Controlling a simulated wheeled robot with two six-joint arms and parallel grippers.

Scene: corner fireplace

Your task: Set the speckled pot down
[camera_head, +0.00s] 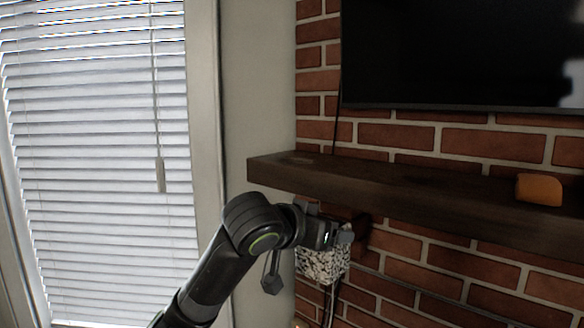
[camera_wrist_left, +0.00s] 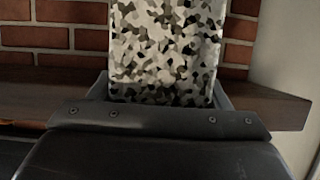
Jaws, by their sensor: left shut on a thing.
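The speckled pot (camera_head: 322,264) is black, white and grey. In the head view it hangs below my left gripper (camera_head: 345,236), in front of the brick wall and lower than the wooden mantel shelf. The left wrist view shows the pot (camera_wrist_left: 165,50) large, between the jaws of my left gripper (camera_wrist_left: 160,100), which is shut on it. The gripper hides part of the pot. My right gripper is in neither view.
The dark wooden mantel (camera_head: 400,190) runs along the brick wall, mostly bare on top. An orange block-like object (camera_head: 539,189) sits on its right part. A black screen (camera_head: 460,50) hangs above. A window with white blinds (camera_head: 95,160) is at left.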

